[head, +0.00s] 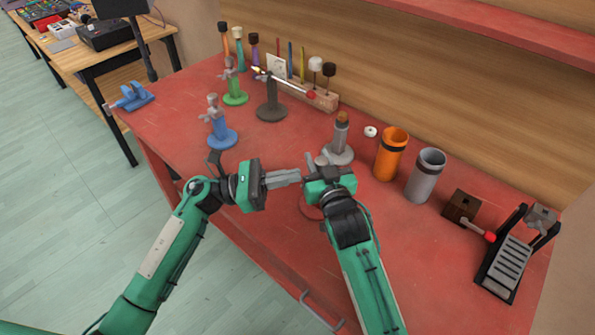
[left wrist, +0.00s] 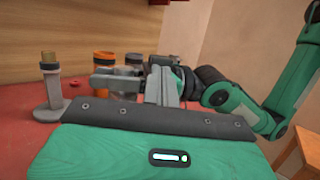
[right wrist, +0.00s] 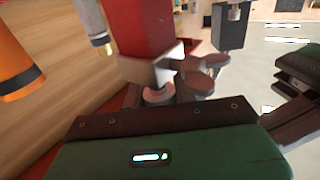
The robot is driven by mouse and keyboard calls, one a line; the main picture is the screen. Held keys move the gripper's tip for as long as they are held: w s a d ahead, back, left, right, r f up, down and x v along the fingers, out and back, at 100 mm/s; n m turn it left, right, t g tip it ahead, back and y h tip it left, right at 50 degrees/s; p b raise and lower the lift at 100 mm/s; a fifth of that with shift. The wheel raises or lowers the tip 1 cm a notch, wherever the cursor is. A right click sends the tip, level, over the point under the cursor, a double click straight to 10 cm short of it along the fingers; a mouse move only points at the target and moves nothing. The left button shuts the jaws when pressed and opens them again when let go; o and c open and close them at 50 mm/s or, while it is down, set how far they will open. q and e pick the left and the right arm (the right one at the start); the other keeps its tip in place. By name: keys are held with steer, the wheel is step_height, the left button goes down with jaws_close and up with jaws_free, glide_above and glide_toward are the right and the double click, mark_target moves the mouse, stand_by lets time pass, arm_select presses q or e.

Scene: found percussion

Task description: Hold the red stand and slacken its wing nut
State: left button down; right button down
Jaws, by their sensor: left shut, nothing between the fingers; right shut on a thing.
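The red stand shows in the head view as a red round base (head: 312,207), mostly hidden under my right gripper (head: 309,165). In the right wrist view its red body (right wrist: 138,28) stands close ahead, with a grey collar and a wing nut (right wrist: 207,66) at its side. My right gripper is shut on the stand. My left gripper (head: 299,175) is shut and empty, its tips close beside the right gripper. In the left wrist view its closed fingers (left wrist: 163,86) cross in front of my right arm. Whether they touch the wing nut is hidden.
A grey stand (head: 340,152) stands just behind the grippers. An orange cup (head: 391,155) and a grey cup (head: 426,176) are to the right. Blue (head: 221,137), green (head: 235,97) and dark (head: 271,112) stands are at the back left. The red table's front right is clear.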

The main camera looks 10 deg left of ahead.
arm_select(q)
steer(key=w+a+r+n+g+y, duration=0.2)
steer(key=w+r+n+g+y, duration=0.35)
steer(key=n, duration=0.85)
steer(key=w+a+r+n+g+y, duration=0.25)
steer(key=n+y, duration=0.55)
steer(key=n, duration=0.5)
steer(key=w+a+f+x, duration=0.1)
steer(key=x, duration=1.2)
steer(key=shift+w+f, duration=0.3)
steer(key=shift+f, duration=0.15)
